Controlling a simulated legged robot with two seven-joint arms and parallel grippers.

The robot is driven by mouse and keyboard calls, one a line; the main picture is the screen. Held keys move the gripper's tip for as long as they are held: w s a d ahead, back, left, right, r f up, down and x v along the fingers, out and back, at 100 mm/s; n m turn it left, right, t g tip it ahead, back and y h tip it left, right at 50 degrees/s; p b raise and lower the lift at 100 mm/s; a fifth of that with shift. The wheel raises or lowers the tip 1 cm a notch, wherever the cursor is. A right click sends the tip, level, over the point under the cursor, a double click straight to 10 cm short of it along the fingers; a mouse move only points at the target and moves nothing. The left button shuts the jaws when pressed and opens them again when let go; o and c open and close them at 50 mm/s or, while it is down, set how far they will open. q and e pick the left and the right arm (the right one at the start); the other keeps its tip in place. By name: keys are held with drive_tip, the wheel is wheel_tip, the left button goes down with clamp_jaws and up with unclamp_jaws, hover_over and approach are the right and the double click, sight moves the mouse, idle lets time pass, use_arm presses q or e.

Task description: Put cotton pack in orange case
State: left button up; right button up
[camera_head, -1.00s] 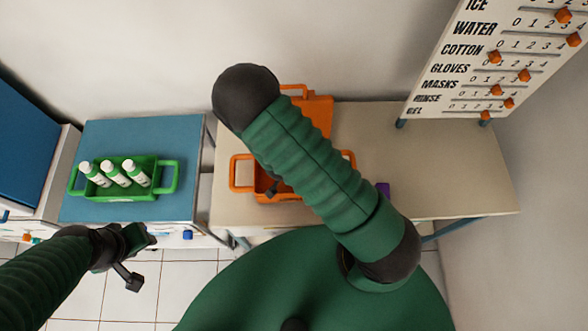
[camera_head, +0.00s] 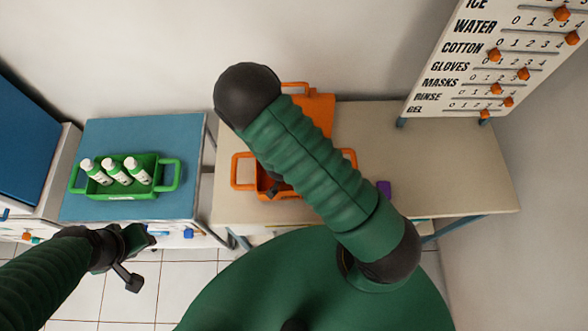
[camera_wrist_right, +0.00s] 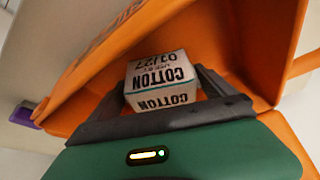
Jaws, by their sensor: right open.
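The orange case (camera_head: 243,172) stands open on the beige table, its raised lid (camera_head: 318,110) behind; my right arm covers much of it in the head view. In the right wrist view, the white cotton pack (camera_wrist_right: 160,78), with COTTON printed upside down, is inside the orange case (camera_wrist_right: 240,35). My right gripper (camera_wrist_right: 165,95) is open, with its dark fingers on either side of the pack; whether they touch it is unclear. The head view hides most of that gripper. My left gripper (camera_head: 137,255) is at lower left, away from the case; its jaw opening is unclear.
A green tray (camera_head: 168,188) with white bottles stands on the blue-topped table (camera_head: 110,138) at left. A purple item (camera_head: 384,189) lies right of the case. The beige table's right side (camera_head: 440,170) is clear. A counting board (camera_head: 480,60) stands at back right.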

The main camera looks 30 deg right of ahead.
drive_tip(key=shift+s, duration=0.1)
drive_tip(key=shift+r, duration=0.25)
drive_tip(key=a+r+n+y+p, duration=0.1)
drive_tip(key=a+r+n+p, duration=0.2)
drive_tip(key=r, duration=0.5)
drive_tip(key=a+r+n+y+p, duration=0.1)
drive_tip(key=a+r+y+p, duration=0.1)
drive_tip(key=r+p, duration=0.45)
drive_tip(key=a+r+n+y+p, duration=0.1)
drive_tip(key=a+r+n+p, duration=0.15)
drive_tip(key=r, duration=0.75)
drive_tip(key=s+d+r+n, duration=0.3)
drive_tip(key=s+r+n, duration=0.1)
drive_tip(key=r, duration=0.4)
drive_tip(key=shift+s+b, duration=0.15)
drive_tip(key=shift+b, duration=0.15)
drive_tip(key=shift+w, duration=0.2)
